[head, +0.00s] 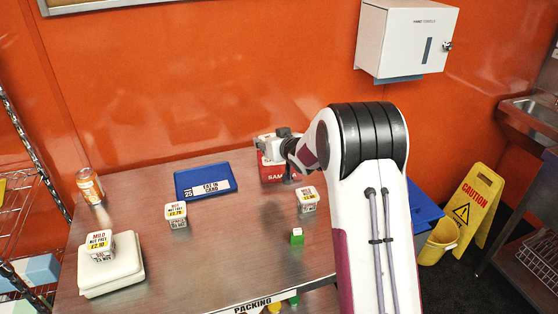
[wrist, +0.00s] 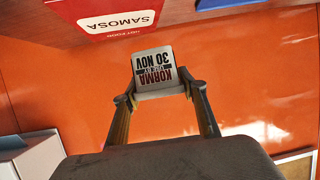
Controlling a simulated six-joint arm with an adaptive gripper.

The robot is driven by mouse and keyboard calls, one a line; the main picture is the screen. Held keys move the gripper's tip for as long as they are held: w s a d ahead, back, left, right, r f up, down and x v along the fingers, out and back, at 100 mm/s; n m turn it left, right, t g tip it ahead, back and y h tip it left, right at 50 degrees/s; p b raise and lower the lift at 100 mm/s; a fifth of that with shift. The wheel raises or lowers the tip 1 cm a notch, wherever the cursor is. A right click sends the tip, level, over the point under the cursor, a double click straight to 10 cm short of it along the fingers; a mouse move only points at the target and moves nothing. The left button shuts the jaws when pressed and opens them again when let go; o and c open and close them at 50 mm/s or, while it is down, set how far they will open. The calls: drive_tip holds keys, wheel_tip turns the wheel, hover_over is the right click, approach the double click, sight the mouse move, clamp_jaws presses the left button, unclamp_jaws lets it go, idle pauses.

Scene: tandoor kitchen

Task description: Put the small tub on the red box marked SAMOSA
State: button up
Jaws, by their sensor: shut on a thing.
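My gripper (wrist: 160,92) is shut on a small pale tub (wrist: 154,66) with a label reading KORMA, 30 NOV. The tub is between the two fingertips, its label upside down in the wrist view. The red box marked SAMOSA (wrist: 88,14) shows at the top edge of that view, apart from the tub in the picture. In the head view the red box (head: 271,175) stands at the back of the table, partly hidden by my gripper (head: 277,143). The held tub is hard to make out there, and I cannot tell its height above the box.
A blue EAT IN tray (head: 183,181) lies left of the box. Labelled tubs stand on the table (head: 177,222), near the box (head: 308,206) and on a pale clamshell box (head: 112,280). The orange wall (head: 200,90) rises close behind.

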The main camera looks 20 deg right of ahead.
drive_tip(key=w+d+r, duration=0.3)
drive_tip(key=w+d, duration=0.1)
drive_tip(key=shift+w+d+r+m+h, duration=0.3)
drive_tip(key=shift+r+h, duration=0.05)
drive_tip(key=shift+h, duration=0.05)
idle(0.7)
drive_tip(key=shift+f, duration=0.1)
hover_over(279, 165)
drive_tip(key=w+d, duration=0.1)
drive_tip(key=w, duration=0.3)
drive_tip(key=shift+s+f, duration=0.15)
drive_tip(key=shift+f, duration=2.95)
drive_tip(key=shift+f, duration=1.85)
drive_tip(key=shift+f, duration=0.15)
